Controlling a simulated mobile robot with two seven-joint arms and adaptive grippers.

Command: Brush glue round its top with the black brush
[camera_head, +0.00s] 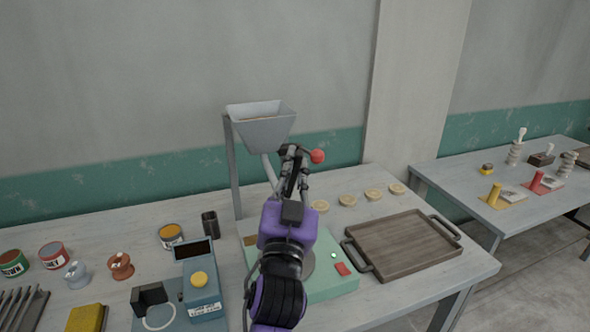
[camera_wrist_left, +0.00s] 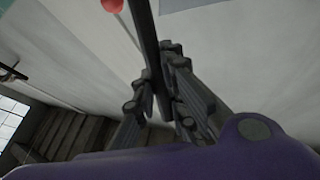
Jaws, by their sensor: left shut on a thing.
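My left gripper (camera_head: 293,160) is up over the pale green machine, in front of the grey hopper's chute. It is shut on a long dark bar (camera_wrist_left: 149,40), which looks like the handle of the black brush; its bristle end is not clear. The gripper also shows in the left wrist view (camera_wrist_left: 158,98), with the bar running up between its fingers. Which thing's top is meant, and any glue on it, I cannot tell. My right gripper is in neither view.
A lever with a red ball (camera_head: 317,156) is close beside the gripper, under the hopper (camera_head: 262,130). The green machine (camera_head: 340,284) stands below. Several pale discs (camera_head: 348,199) lie behind a wooden tray (camera_head: 405,245). Tins (camera_head: 171,236) and a dark cup (camera_head: 209,224) stand left.

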